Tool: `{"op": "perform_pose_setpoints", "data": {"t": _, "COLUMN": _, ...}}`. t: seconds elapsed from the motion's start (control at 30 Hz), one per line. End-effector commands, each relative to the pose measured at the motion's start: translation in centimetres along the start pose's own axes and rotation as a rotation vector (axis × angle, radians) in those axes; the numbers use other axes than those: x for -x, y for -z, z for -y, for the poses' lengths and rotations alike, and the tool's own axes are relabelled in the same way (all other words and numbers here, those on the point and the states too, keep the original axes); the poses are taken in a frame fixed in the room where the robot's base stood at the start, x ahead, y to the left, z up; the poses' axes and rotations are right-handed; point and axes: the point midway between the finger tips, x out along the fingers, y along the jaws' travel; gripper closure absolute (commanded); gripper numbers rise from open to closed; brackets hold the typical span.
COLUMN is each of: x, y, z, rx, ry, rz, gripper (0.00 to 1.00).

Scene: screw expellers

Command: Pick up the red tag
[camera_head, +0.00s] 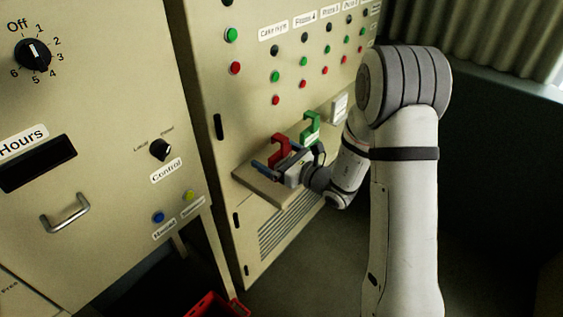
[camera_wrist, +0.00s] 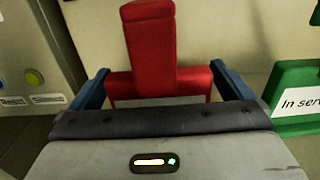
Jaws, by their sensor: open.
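The red tag (camera_head: 278,148) stands upright on a small shelf (camera_head: 262,189) on the front of the cream control cabinet. In the wrist view the red tag (camera_wrist: 152,50) has a tall upright part above a wider base. My gripper (camera_head: 271,163) is at the shelf, with its blue fingers open. In the wrist view my gripper (camera_wrist: 158,88) has one finger to the left and one to the right of the tag's base, with small gaps visible. The lower part of the tag is hidden behind the gripper body.
A green tag (camera_head: 311,128) stands just right of the red one; its label in the wrist view (camera_wrist: 300,100) begins "In serv". A white tag (camera_head: 340,107) is farther right. Buttons line the cabinet above. A second panel with knobs (camera_head: 33,55) stands left. A red crate (camera_head: 212,306) is below.

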Motion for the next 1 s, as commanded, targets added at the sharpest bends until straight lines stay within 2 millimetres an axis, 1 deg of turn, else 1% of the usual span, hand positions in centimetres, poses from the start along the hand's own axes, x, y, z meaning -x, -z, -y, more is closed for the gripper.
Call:
{"op": "perform_pose_setpoints", "data": {"t": 0.07, "x": 0.0, "y": 0.0, "z": 0.0, "rx": 0.000, "ry": 0.000, "rz": 0.000, "gripper": 0.00}}
{"op": "perform_pose_setpoints", "data": {"t": 0.63, "x": 0.1, "y": 0.0, "z": 0.0, "rx": 0.000, "ry": 0.000, "rz": 0.000, "gripper": 0.46}}
{"op": "perform_pose_setpoints", "data": {"t": 0.67, "x": 0.1, "y": 0.0, "z": 0.0, "rx": 0.000, "ry": 0.000, "rz": 0.000, "gripper": 0.47}}
{"op": "perform_pose_setpoints", "data": {"t": 0.87, "x": 0.1, "y": -0.1, "z": 0.0, "rx": 0.001, "ry": 0.001, "rz": 0.000, "gripper": 0.47}}
{"op": "perform_pose_setpoints", "data": {"t": 1.0, "x": 0.1, "y": -1.1, "z": 0.1, "rx": 0.002, "ry": 0.001, "rz": 0.001, "gripper": 0.47}}
